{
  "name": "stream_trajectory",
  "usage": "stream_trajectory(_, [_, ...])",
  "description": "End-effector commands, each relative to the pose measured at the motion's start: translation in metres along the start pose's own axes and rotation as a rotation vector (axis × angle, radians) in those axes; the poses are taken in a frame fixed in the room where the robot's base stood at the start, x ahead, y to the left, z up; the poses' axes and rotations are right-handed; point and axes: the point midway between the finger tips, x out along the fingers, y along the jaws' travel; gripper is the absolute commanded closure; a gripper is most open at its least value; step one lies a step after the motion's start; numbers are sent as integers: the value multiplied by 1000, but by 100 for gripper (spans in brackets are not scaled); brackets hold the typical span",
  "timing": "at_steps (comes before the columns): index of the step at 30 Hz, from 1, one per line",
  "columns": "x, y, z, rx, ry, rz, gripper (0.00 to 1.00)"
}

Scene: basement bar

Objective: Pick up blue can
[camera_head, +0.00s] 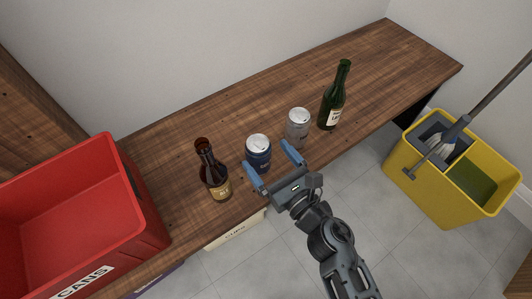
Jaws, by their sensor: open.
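The blue can (258,154) stands upright on the wooden counter, with a silver top and a dark blue body. My gripper (271,168) is open at the counter's front edge, just in front of the can. Its blue fingers point toward the back of the counter. One finger appears left of the can's lower part and the other to its right. Whether the can's base sits between the fingers or behind them I cannot tell. Nothing is held.
A silver can (297,127) and a green bottle (335,97) stand to the right, a brown bottle (213,175) to the left. A red crate (146,215) labelled CANS is at far left. A yellow mop bucket (447,200) stands on the floor at right. The counter's right end (400,57) is clear.

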Motion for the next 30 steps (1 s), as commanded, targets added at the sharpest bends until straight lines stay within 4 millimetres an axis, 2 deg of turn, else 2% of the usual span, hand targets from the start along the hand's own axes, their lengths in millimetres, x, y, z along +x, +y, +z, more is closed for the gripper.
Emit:
stream_trajectory(13, [54,3,1,3,-1,0,5])
stream_trajectory(22, [60,4,1,4,1,-1,5])
stream_trajectory(23, [59,4,1,4,0,-1,6])
stream_trajectory(30, [59,3,1,4,0,-1,29])
